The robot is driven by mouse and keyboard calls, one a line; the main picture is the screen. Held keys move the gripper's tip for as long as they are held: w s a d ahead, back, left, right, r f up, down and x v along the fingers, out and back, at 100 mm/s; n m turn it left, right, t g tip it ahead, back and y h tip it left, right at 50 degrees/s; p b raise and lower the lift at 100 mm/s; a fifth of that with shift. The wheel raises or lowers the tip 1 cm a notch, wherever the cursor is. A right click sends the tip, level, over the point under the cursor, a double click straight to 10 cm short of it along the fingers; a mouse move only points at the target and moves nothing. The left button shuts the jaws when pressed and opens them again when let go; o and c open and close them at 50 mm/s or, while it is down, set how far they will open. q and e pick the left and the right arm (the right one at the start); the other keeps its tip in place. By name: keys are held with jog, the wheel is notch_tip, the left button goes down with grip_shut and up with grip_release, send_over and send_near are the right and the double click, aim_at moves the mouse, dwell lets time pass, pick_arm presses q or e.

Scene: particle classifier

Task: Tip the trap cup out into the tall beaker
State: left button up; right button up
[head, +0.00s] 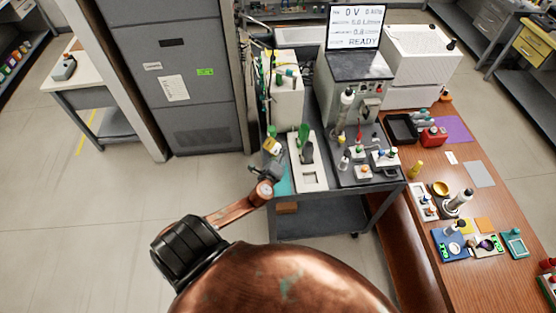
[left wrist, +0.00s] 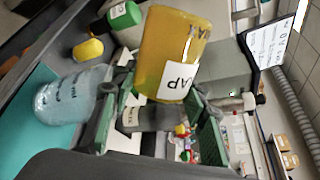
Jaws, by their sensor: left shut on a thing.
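My left gripper (head: 266,165) is shut on the amber trap cup (head: 272,146) at the left edge of the bench. The cup leans strongly across the upright direction of the bench things. A clear beaker with dark lettering (left wrist: 70,100), which looks like the tall beaker, stands on a teal mat just beside the gripper. In the head view I cannot clearly make out this beaker near the gripper. I cannot tell whether anything is flowing. My right gripper is out of view.
The teal mat (head: 283,187) lies at the bench's left edge. A white tray (head: 308,178) with a dark upright piece is close on the right. An instrument with a screen (head: 353,40) stands behind. A wooden table (head: 440,165) is at right; open floor lies left.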

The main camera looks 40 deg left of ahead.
pick_arm(q)
jog(key=shift+d+f+m, duration=0.1)
jog(key=shift+d+m, duration=0.1)
jog(key=shift+m, duration=0.5)
dwell(0.7)
dwell(0.8)
jog(key=shift+s+a+r+n+h, duration=0.15)
jog(key=shift+a+n, duration=0.1)
jog(key=shift+n, duration=0.35)
jog(key=shift+w+a+r+n+h, duration=0.1)
jog(key=shift+a+n+h, duration=0.1)
jog(key=shift+n, duration=0.4)
jog(key=shift+s+a+n+h, duration=0.15)
jog(key=shift+n+h, duration=0.1)
jog(key=shift+n, duration=0.35)
jog(key=shift+b, duration=0.3)
